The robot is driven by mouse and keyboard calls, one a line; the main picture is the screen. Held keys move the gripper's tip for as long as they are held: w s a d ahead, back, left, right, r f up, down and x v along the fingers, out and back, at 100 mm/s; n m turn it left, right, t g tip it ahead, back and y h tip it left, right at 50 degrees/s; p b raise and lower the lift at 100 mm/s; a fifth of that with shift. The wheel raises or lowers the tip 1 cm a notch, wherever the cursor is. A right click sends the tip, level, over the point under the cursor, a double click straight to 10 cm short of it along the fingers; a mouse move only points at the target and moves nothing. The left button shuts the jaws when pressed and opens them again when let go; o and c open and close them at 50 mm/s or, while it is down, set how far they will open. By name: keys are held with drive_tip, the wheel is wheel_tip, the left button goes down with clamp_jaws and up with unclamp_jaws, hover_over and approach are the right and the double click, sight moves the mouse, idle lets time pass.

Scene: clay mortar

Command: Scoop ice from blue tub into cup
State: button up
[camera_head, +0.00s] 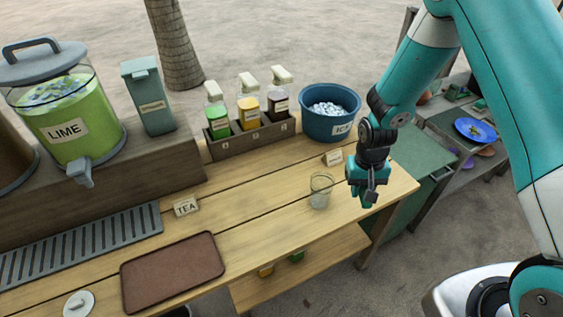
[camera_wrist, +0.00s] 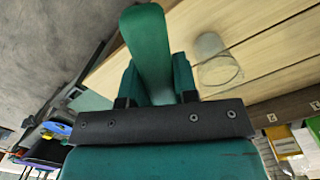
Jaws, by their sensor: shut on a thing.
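The blue tub (camera_head: 318,127) stands at the back right of the counter with ice (camera_head: 326,109) in it. A clear cup (camera_head: 320,191) stands upright near the counter's right end. It looks empty, and it also shows in the wrist view (camera_wrist: 216,66). My gripper (camera_head: 370,193) is just right of the cup, near the counter's front edge, apart from the tub. In the wrist view it is shut on a long green piece (camera_wrist: 150,45), which looks like the scoop's handle. The scoop's bowl is not clearly seen, so I cannot tell whether it holds ice.
A rack (camera_head: 250,137) with several pump bottles stands left of the tub. A small card (camera_head: 333,158) stands between tub and cup. A lime dispenser (camera_head: 68,120), a TEA card (camera_head: 186,206) and a brown tray (camera_head: 172,270) are further left.

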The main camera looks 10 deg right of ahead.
drive_tip(key=w+a+m+t+y, duration=0.5)
drive_tip(key=w+a+m+t, duration=0.4)
drive_tip(key=a, duration=0.4)
drive_tip(key=shift+a+r+m+t+y+b, duration=0.15)
drive_tip(key=shift+a+m+t+y+b, duration=0.15)
drive_tip(key=shift+a+m+y, duration=0.1)
drive_tip(key=shift+s+d+t+b, duration=0.1)
drive_tip(key=shift+t+b, duration=0.2)
drive_tip(key=shift+b, duration=0.5)
drive_tip(key=b, duration=0.3)
drive_tip(key=shift+t+y+b, duration=0.3)
drive_tip(key=shift+t+b, duration=0.1)
drive_tip(key=t+b, duration=0.1)
drive_tip(key=b, duration=0.5)
drive_tip(key=t+y+b, duration=0.1)
drive_tip(key=b, duration=0.6)
drive_tip(key=s+t+y+b, duration=0.1)
drive_tip(key=b, duration=0.5)
drive_tip(key=shift+d+r+t+b, duration=0.1)
drive_tip(key=shift+d+t+b, duration=0.2)
drive_tip(key=shift+b, duration=0.1)
drive_tip(key=shift+r+b, duration=0.25)
drive_tip(key=shift+b, duration=0.9)
drive_tip(key=shift+r+p, duration=0.25)
drive_tip(key=shift+p, duration=0.7)
